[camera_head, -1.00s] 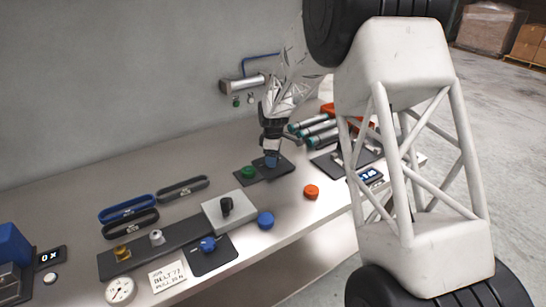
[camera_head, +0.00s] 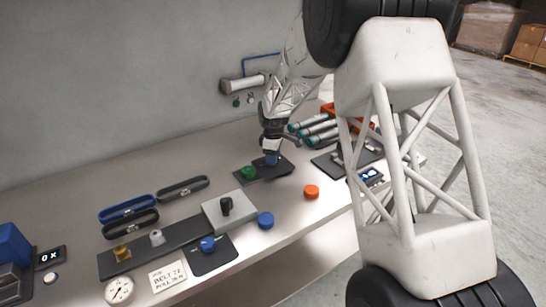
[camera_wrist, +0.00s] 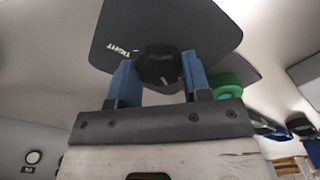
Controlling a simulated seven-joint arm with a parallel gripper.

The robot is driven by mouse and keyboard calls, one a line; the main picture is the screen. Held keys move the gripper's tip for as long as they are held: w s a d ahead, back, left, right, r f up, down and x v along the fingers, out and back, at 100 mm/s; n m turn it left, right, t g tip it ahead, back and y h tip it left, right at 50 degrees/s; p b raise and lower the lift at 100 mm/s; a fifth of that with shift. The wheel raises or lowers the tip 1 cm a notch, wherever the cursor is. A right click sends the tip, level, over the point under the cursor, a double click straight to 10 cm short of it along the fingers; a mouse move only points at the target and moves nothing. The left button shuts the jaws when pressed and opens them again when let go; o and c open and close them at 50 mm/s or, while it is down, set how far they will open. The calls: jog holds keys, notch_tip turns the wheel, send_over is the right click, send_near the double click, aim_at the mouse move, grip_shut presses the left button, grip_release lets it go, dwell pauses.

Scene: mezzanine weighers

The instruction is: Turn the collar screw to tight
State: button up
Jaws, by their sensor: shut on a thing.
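The collar screw (camera_wrist: 160,66) is a dark round knob with a white mark on its face, set on a dark plate (camera_wrist: 200,30) in the wrist view. The word TIGHT is printed on the plate beside the knob. The white mark points away from that word, toward my gripper's palm. My gripper (camera_wrist: 160,76) is shut on the knob, one blue fingertip on each side. In the head view my gripper (camera_head: 271,160) reaches down to the dark plate (camera_head: 284,170) on the bench; its fingers hide the knob there.
A green round cap (camera_head: 248,172) stands close beside my gripper. Teal-ended cylinders (camera_head: 315,131) lie just behind to the right. An orange cap (camera_head: 311,192) and a blue cap (camera_head: 265,220) stand near the front edge. The bench between them is clear.

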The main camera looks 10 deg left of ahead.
jog(key=m, duration=1.7)
jog(key=shift+m, duration=0.4)
jog(key=m, duration=0.5)
jog(key=shift+m, duration=0.3)
jog(key=o, duration=0.9)
jog(key=shift+r, duration=0.15)
jog(key=shift+r, duration=3.8)
